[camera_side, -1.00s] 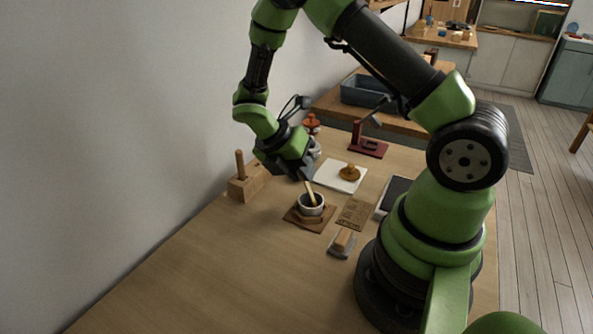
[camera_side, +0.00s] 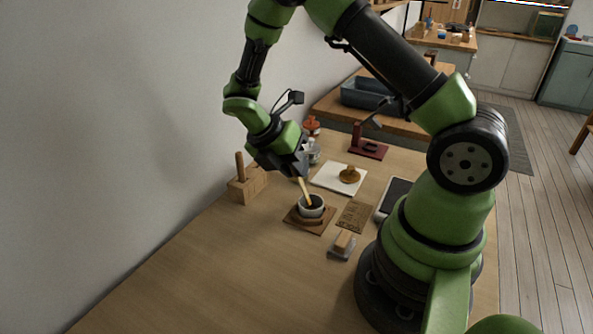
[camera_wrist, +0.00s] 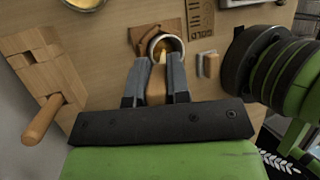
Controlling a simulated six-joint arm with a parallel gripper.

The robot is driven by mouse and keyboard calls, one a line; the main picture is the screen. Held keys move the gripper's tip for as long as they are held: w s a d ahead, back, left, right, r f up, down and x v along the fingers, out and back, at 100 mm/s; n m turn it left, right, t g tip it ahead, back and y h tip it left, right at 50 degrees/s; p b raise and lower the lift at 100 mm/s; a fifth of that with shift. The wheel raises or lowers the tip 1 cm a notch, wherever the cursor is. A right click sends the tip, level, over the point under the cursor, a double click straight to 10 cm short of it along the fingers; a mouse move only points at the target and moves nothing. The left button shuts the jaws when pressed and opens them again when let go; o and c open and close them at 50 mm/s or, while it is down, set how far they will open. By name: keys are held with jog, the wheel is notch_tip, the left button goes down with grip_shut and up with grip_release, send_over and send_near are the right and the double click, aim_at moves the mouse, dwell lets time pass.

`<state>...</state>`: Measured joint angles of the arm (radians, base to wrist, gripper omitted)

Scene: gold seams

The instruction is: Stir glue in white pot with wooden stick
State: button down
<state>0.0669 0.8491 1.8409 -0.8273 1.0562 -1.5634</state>
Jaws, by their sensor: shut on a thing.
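The white pot (camera_side: 311,208) with dark contents stands on a brown square mat (camera_side: 303,224) on the workbench. My gripper (camera_side: 299,170) is above the pot, tilted, and shut on the wooden stick (camera_side: 304,188). The stick slants down into the pot, and its lower end is hidden inside. In the wrist view the stick (camera_wrist: 156,88) sits between the two grey fingers and its far end reaches the pot (camera_wrist: 166,42). Amber glue shows inside the pot there.
A wooden block with a peg (camera_side: 245,186) stands left of the pot. Behind are a white sheet with a gold-brown knobbed thing (camera_side: 349,175) and a dark red stand (camera_side: 368,147). A brown printed card (camera_side: 354,215) and a wood-topped block (camera_side: 342,243) lie to the right. The front bench is clear.

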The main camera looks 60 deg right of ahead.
jog(key=shift+w+r, duration=0.35)
jog(key=shift+r, duration=0.45)
jog(key=shift+w+r, duration=0.3)
jog(key=shift+r, duration=0.45)
jog(key=shift+r, duration=2.5)
